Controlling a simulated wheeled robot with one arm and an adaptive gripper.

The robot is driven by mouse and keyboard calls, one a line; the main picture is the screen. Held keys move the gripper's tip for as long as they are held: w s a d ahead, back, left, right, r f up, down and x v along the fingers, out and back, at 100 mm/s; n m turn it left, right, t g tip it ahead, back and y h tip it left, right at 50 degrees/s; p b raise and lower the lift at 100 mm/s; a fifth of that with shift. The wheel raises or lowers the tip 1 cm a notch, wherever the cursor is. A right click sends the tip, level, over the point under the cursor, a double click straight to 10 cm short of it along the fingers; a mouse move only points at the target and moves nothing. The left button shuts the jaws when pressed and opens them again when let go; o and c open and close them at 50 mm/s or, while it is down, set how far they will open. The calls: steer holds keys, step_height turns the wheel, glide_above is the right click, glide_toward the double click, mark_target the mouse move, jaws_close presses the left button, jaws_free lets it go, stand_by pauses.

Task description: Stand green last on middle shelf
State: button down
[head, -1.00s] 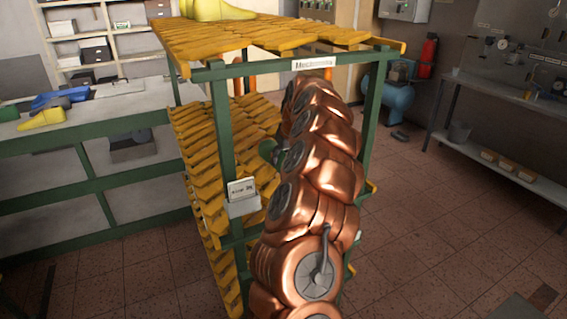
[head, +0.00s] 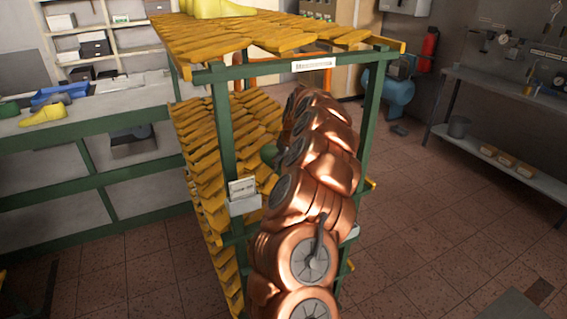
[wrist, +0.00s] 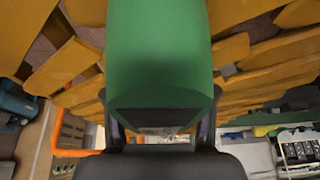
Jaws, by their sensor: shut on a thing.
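The green last (wrist: 158,45) fills the upper middle of the wrist view, its dark end facing the camera. My gripper (wrist: 160,118) is shut on it, one finger on each side. In the head view only a small part of the green last (head: 268,153) shows behind my copper arm, in the middle bay of the rack. The middle shelf (head: 195,135) is made of yellow slats between green posts. My gripper is hidden by my arm in the head view. I cannot tell whether the last touches the slats.
The rack's top shelf (head: 290,40) holds a yellow last (head: 217,8). A green front post (head: 224,140) with a card holder (head: 243,200) stands left of my arm. A bench (head: 90,115) is at left with another yellow last (head: 43,115).

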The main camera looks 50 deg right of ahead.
steer(key=shift+c, duration=1.8)
jaws_free()
steer(key=shift+r, duration=0.15)
steer(key=shift+s, duration=0.1)
steer(key=b+v, duration=0.2)
steer(key=v, duration=0.1)
steer(key=s+a+b, duration=0.1)
steer(key=s, duration=0.2)
steer(key=s+a+b, duration=0.1)
steer(key=s+b, duration=0.1)
steer(key=s, duration=0.2)
steer(key=s+a+b, duration=0.1)
steer(key=s, duration=0.2)
steer(key=shift+s+b, duration=0.3)
steer(key=shift+s+a, duration=0.15)
steer(key=shift+s, duration=0.25)
